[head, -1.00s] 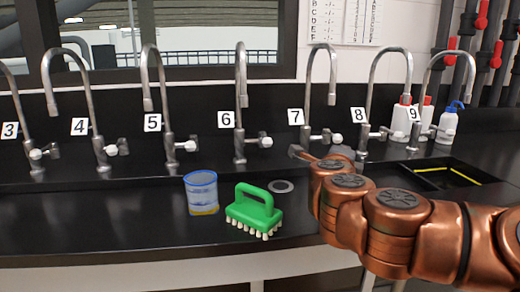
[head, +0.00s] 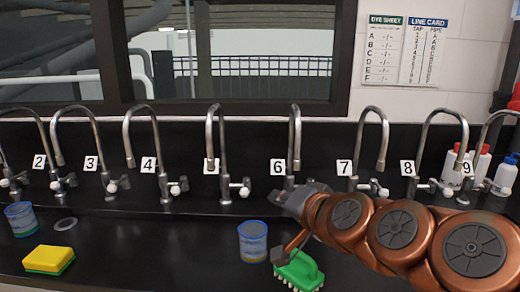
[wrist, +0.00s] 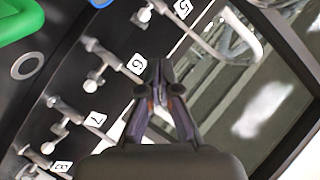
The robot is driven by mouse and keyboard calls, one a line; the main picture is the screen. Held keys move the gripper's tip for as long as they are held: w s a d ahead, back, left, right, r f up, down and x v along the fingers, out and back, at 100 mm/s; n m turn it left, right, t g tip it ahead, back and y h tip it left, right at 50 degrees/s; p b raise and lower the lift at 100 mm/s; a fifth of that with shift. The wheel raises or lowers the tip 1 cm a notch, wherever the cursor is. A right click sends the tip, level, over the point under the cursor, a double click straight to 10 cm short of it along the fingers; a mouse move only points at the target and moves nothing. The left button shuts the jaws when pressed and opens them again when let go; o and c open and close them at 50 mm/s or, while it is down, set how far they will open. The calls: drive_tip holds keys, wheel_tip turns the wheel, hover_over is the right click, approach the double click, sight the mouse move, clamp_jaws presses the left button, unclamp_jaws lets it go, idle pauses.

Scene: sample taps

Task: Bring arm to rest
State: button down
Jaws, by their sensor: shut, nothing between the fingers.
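My arm, copper-coloured, reaches in from the right of the head view, with its grey end in front of taps 6 and 7. My gripper (wrist: 160,68) shows in the wrist view with its fingers together and nothing between them. It is up off the counter, with the tap row and window frame beyond it. In the head view the fingers cannot be clearly made out. The numbered taps (head: 222,160) stand along the back of the black counter (head: 150,240).
A green brush (head: 300,272) lies below the arm's end, partly covered by it. A blue-rimmed cup (head: 252,243) stands left of it. Another cup (head: 22,220) and a yellow sponge (head: 50,259) are at the far left. Bottles (head: 480,165) stand at the right. Counter between is clear.

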drive_tip(key=s+d+f+n+g+h+p, duration=0.35)
drive_tip(key=s+f+g+p, duration=0.4)
drive_tip(key=s, duration=0.55)
drive_tip(key=s+d+g+h+p, duration=0.1)
drive_tip(key=s+d+g+p, duration=0.1)
drive_tip(key=s+d, duration=0.3)
drive_tip(key=s+d+f+n+g+h+p, duration=0.1)
drive_tip(key=s+d+g, duration=0.4)
drive_tip(key=s, duration=0.6)
drive_tip(key=shift+s+d+h+p, duration=0.35)
drive_tip(key=shift+h+p, duration=0.3)
drive_tip(key=shift+p, duration=0.25)
drive_tip(key=shift+f, duration=0.1)
